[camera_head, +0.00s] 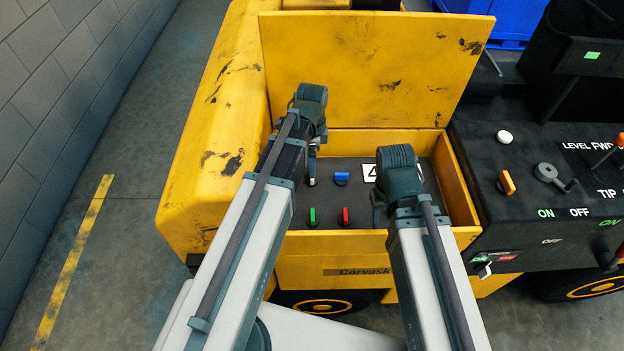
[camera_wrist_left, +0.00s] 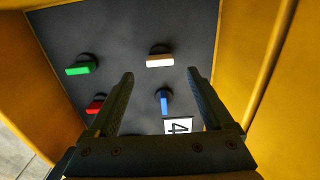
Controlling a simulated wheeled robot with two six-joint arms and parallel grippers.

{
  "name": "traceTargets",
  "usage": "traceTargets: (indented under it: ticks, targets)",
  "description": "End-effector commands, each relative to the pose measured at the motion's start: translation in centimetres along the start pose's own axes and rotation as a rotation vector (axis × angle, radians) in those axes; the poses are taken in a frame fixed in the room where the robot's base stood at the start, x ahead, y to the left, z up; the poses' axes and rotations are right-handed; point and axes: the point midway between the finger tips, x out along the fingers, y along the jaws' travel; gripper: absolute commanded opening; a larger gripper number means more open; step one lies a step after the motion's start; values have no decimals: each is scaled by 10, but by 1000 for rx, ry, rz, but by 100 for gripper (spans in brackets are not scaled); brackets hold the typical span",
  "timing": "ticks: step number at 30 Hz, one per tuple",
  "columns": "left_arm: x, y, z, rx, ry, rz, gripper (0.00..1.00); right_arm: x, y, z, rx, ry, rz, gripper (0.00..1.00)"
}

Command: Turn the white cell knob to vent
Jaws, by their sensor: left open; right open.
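The white cell knob (camera_wrist_left: 160,61) sits on the dark panel (camera_wrist_left: 120,35), its bar lying crosswise in the left wrist view. In the head view the white knob (camera_head: 311,182) shows just below my left gripper (camera_head: 313,165). In the left wrist view my left gripper (camera_wrist_left: 160,75) is open, and the white knob shows just past its tips, roughly centred between them. Nothing is between the fingers. My right gripper (camera_head: 379,212) is open over the right part of the yellow box; its fingers are mostly hidden by its wrist.
A blue knob (camera_head: 341,178), green knob (camera_head: 312,217) and red knob (camera_head: 345,216) share the panel. A label with a 4 (camera_wrist_left: 179,125) lies beside the blue one. Yellow box walls (camera_head: 462,190) and a raised lid (camera_head: 370,70) enclose it. A black control console (camera_head: 530,225) stands right.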

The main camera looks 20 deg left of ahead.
Motion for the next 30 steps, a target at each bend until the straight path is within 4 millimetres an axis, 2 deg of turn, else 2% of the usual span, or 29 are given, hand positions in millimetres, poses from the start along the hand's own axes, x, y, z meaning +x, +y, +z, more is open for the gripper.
traceTargets:
  ticks: [1,9,14,23,30]
  targets:
    - [16,0,0,0,0,0,85,15,-2,-1,0,0,0,44]
    - [51,0,0,0,0,0,85,50,-5,-3,0,0,0,44]
    - [59,0,0,0,0,0,85,59,-6,-4,0,0,0,44]
    - [58,0,0,0,0,0,85,58,-6,-3,0,0,0,44]
    - [58,0,0,0,0,0,42,58,-6,-3,0,0,0,44]
